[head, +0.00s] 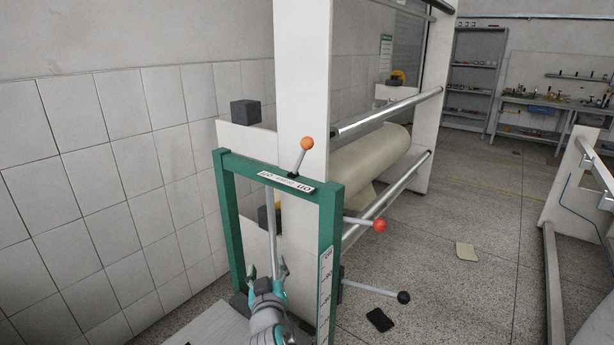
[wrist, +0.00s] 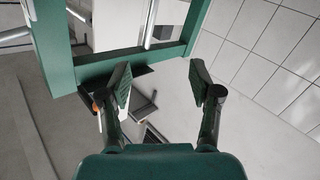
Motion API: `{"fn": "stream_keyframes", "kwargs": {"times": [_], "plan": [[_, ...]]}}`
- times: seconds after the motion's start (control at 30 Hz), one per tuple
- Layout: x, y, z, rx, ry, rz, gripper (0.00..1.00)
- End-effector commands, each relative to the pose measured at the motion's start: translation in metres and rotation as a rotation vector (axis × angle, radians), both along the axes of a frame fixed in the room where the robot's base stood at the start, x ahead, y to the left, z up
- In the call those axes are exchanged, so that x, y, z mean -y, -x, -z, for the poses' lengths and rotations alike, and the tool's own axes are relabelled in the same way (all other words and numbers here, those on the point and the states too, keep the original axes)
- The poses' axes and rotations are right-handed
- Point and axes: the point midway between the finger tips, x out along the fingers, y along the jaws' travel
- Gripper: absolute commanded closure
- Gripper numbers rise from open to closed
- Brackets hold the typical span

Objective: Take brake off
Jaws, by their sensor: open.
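A green frame (head: 330,235) stands left of centre in the head view. A lever with an orange ball knob (head: 306,143) rises from its top bar beside a small white label (head: 287,181), leaning slightly right. A lever with a red knob (head: 379,225) and one with a black knob (head: 403,297) stick out to the right. My gripper (head: 268,270) is open and empty, below the top bar and apart from the knobs. In the wrist view, my gripper's open fingers (wrist: 160,75) are near a green bar (wrist: 125,62).
A large paper roll (head: 370,160) hangs between white uprights behind the frame, with metal rollers (head: 390,110) beside it. A tiled wall (head: 120,190) is close on the left. A dark flat object (head: 379,320) and a tan piece (head: 466,252) lie on the otherwise open floor.

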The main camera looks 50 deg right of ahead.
Motion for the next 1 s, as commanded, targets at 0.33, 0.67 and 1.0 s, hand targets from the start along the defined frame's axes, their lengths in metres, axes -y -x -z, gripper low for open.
{"fn": "stream_keyframes", "kwargs": {"times": [0.33,0.67,1.0], "plan": [[0.068,-0.032,-0.133,0.129,-0.029,0.264,0.37],[0.108,-0.024,-0.233,0.241,-0.089,0.462,0.37],[0.128,-0.026,-0.248,0.259,-0.102,0.497,0.37]]}}
